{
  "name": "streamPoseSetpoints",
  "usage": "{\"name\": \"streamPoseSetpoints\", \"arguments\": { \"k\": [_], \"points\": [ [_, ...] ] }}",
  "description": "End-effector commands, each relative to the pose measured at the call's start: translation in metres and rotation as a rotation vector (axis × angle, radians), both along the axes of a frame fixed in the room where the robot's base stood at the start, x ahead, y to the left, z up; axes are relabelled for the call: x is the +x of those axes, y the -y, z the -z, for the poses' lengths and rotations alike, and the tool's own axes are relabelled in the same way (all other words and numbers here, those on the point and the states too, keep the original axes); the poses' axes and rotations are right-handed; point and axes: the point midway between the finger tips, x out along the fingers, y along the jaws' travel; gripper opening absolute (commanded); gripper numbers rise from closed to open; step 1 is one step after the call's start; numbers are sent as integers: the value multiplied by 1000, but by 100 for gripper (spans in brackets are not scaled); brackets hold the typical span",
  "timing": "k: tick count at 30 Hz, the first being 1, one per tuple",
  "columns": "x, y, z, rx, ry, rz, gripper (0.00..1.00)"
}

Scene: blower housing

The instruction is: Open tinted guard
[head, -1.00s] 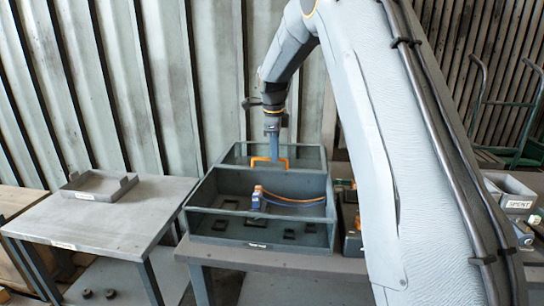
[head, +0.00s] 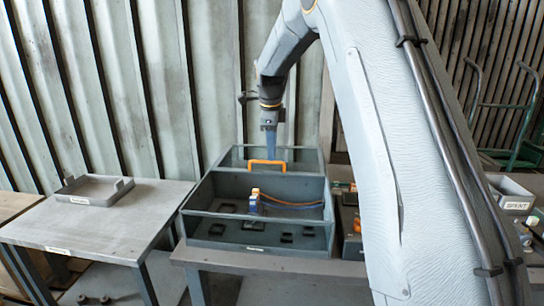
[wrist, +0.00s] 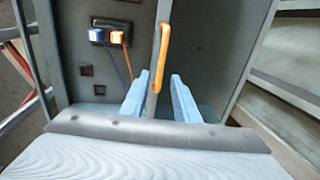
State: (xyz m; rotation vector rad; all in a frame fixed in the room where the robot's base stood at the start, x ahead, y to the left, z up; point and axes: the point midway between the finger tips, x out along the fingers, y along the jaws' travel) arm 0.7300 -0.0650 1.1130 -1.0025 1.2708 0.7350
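The blower housing (head: 188,229) is a dark grey-green open-looking box on a bench, divided by a crossbar. An orange handle (head: 267,162) stands at the crossbar near its back; it also shows in the wrist view (wrist: 161,55). I cannot clearly make out the tinted guard's pane or edges. My gripper (head: 278,158) points down at the handle's right part. In the wrist view, the blue fingers of my gripper (wrist: 160,75) are apart, one on each side of the handle's near end. I see gaps beside the handle; contact is not clear.
A blue and orange connector (head: 255,201) with cables sits inside the housing. A side table (head: 100,225) at left holds a grey tray (head: 95,190). A bin labelled SPENT (head: 512,196) stands at right, near a green hand truck (head: 520,140). A corrugated wall is behind.

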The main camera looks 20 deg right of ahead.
Motion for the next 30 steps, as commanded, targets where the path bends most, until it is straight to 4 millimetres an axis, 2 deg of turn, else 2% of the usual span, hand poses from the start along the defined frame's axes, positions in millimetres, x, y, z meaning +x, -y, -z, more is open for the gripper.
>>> {"name": "streamPoseSetpoints", "arguments": {
  "k": [6,12,30],
  "points": [
    [-5,-3,-34,0,3,0,28],
    [-9,-4,-50,1,1,1,28],
    [-9,-4,-52,0,0,1,28]
  ]
}}
